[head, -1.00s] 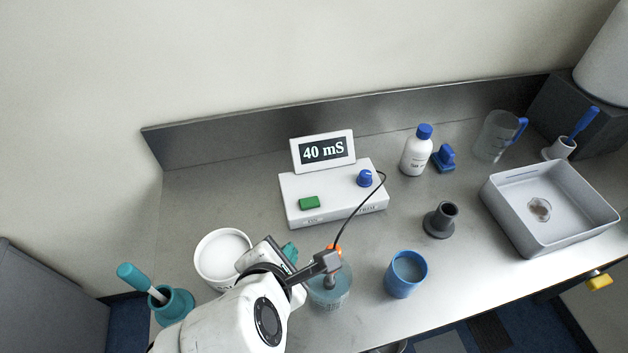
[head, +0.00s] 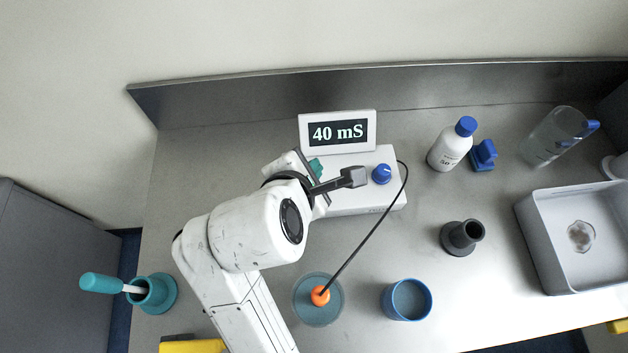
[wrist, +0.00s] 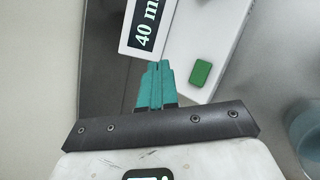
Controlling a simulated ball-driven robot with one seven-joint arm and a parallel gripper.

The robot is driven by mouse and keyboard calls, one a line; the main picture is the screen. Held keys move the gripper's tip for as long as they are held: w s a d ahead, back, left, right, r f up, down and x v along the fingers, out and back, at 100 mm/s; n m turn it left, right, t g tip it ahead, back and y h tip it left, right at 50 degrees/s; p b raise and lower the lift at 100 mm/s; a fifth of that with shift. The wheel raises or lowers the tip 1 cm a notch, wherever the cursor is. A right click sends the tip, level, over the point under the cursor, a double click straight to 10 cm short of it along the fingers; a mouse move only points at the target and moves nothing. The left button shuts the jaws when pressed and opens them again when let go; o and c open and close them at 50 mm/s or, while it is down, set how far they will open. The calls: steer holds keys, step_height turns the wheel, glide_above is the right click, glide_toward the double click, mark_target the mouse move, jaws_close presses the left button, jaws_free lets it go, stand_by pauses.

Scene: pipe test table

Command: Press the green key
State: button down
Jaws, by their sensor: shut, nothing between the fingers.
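The green key (wrist: 201,73) is a small green block on top of the white meter box (head: 358,163). In the head view the key is hidden behind my arm. My gripper (wrist: 158,66) has teal fingers that are shut together and empty. In the wrist view the fingertips are to the left of the key, apart from it in the picture. In the head view a bit of the teal fingers (head: 316,166) shows over the left part of the meter box. The meter display (head: 337,131) reads 40 mS.
A blue knob (head: 381,174) sits on the box's right side. A cable runs from the box to an orange-topped probe (head: 320,296) in a clear beaker. A blue cup (head: 408,299), a dark grey holder (head: 462,237), a white bottle (head: 450,146) and a grey tray (head: 532,240) stand to the right.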

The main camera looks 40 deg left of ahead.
steer(key=shift+f, duration=0.1)
step_height(320, 180, down, 7)
steer(key=b, duration=0.2)
steer(key=shift+b, duration=0.3)
steer(key=shift+f, duration=0.85)
steer(key=shift+f, duration=0.1)
stand_by(1.3)
steer(key=shift+f, duration=0.3)
steer(key=shift+f, duration=0.45)
stand_by(0.8)
steer(key=shift+r, duration=0.1)
steer(key=shift+r+p, duration=0.8)
steer(key=shift+p, duration=0.45)
